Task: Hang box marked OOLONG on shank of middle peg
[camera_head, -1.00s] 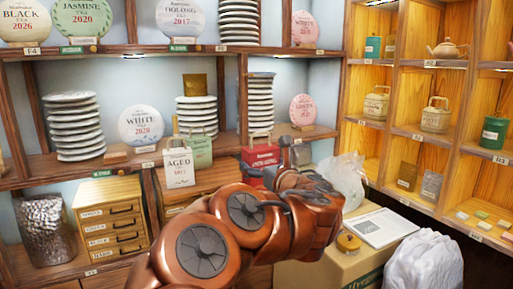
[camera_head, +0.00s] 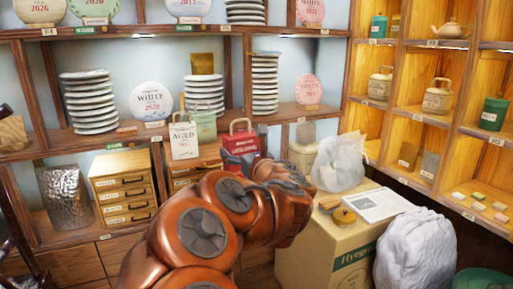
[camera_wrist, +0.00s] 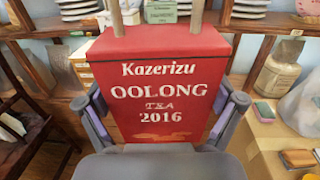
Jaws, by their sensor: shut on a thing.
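The red box marked OOLONG (camera_wrist: 165,75) fills the middle of the wrist view, upright, its label reading Kazerizu OOLONG TEA 2016. My gripper (camera_wrist: 166,105) is shut on it, with a grey finger at each side. The stems of a handle rise from its top. My gripper is mostly hidden there. I cannot make out the middle peg in either view.
A white box marked AGED (camera_head: 184,141) and a green box (camera_head: 204,124) are left of the red box. Plate stacks (camera_head: 90,103) fill the shelves. A drawer cabinet (camera_head: 122,187) stands at lower left. A carton (camera_head: 335,250) and a white sack (camera_head: 415,256) stand at right.

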